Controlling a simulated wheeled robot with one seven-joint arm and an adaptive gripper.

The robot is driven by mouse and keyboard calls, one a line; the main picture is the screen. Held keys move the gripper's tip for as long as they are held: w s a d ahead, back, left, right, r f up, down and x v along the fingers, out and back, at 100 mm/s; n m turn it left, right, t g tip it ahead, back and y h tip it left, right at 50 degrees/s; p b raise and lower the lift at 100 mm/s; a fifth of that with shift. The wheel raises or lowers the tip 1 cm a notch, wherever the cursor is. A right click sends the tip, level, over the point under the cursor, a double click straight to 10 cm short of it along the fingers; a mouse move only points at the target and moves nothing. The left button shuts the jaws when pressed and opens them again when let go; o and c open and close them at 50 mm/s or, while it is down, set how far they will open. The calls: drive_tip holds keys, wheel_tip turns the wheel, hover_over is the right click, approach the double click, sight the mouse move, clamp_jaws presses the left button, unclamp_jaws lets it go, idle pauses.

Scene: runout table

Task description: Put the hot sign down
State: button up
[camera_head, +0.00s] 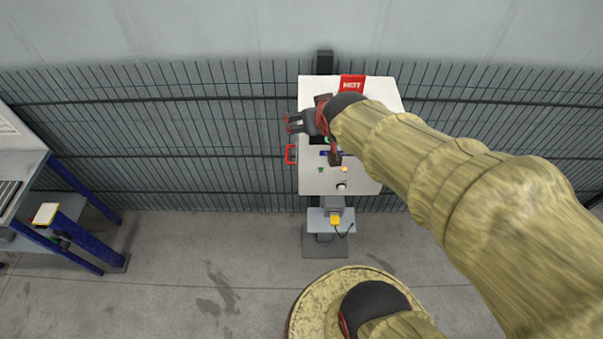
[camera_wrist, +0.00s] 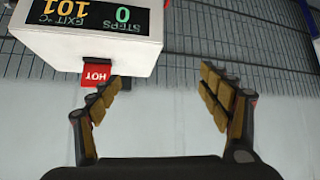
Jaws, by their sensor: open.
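The red hot sign (camera_head: 352,85) with white lettering is at the top edge of the pale control box (camera_head: 391,92) in the head view. In the wrist view the hot sign (camera_wrist: 96,75) sticks out from the box's edge, upside down, just beyond the left finger's tip. My gripper (camera_head: 291,124) is in front of the box, with its fingers pointing left past the box's left side. In the wrist view my gripper (camera_wrist: 160,84) is open, with nothing between its fingers. The sign is outside the gap; whether the left finger touches it I cannot tell.
The box has a display (camera_wrist: 87,17), small buttons and a red handle (camera_head: 291,154) on its left side. A small shelf (camera_head: 318,218) sits below it. A mesh fence (camera_head: 190,140) stands behind. A blue-legged table (camera_head: 85,195) is at the left, with open floor between.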

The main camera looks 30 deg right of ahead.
drive_tip(key=s+a+r+n+g+y, duration=0.2)
drive_tip(key=s+a+n+g+y, duration=0.1)
drive_tip(key=s+a, duration=1)
drive_tip(key=shift+s+a, duration=0.15)
drive_tip(key=shift+s, duration=1.1)
drive_tip(key=shift+f, duration=0.15)
wheel_tip(320, 180, down, 25)
drive_tip(key=b, duration=2.5)
